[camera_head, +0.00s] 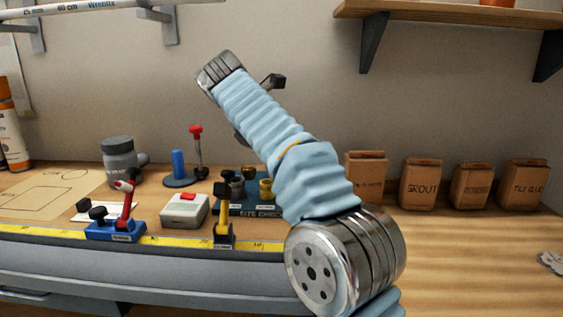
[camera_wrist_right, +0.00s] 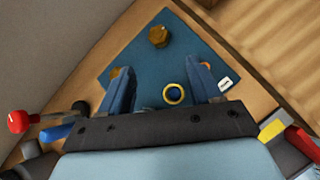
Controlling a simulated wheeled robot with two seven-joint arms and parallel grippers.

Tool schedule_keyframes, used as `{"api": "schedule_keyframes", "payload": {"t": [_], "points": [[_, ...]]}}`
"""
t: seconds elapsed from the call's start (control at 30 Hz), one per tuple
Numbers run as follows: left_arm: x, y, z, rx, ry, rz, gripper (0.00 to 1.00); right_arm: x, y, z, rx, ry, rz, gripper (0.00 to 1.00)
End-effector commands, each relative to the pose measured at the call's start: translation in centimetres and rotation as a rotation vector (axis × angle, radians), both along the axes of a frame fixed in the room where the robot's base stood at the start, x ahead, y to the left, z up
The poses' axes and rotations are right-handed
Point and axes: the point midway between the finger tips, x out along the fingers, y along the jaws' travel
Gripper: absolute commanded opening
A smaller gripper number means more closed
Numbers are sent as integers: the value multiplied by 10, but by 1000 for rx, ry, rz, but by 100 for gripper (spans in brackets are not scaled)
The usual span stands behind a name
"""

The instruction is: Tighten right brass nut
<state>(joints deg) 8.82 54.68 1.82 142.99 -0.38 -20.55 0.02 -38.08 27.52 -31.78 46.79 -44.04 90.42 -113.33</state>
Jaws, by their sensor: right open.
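A blue board (camera_head: 236,208) with a label lies on the bench, partly behind my right arm. A yellow brass nut (camera_head: 266,189) stands at its right side, with darker fittings (camera_head: 236,187) beside it. In the right wrist view the board (camera_wrist_right: 195,45) carries a brass piece (camera_wrist_right: 158,36) beyond my fingers and a yellow ring with a dark middle (camera_wrist_right: 173,94). My right gripper (camera_wrist_right: 160,84) is open and empty, its two fingers either side of the ring. Orange bits show behind both fingers, mostly hidden. I cannot tell if the fingers touch anything. My left gripper is out of view.
A yellow-handled lever (camera_head: 221,222), a white box with a red button (camera_head: 184,211) and a red lever on a blue base (camera_head: 117,226) stand along the front edge. A red-topped post (camera_head: 198,155) is behind.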

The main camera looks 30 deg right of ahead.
Motion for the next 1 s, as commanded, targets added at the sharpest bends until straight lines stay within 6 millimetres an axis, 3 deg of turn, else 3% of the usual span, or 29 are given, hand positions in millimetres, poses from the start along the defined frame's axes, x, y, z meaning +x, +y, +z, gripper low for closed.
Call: {"api": "schedule_keyframes", "payload": {"t": [0.13, 0.27, 0.7, 1.0], "points": [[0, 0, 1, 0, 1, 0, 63, -3, 8, 9, -90, 79, 79, 63], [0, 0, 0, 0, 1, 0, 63, 0, 0, 1, -100, 92, 86, 63], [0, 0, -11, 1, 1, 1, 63, 34, -59, -69, -96, 90, 84, 63], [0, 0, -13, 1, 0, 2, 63, 44, -75, -87, -96, 87, 88, 63]]}}
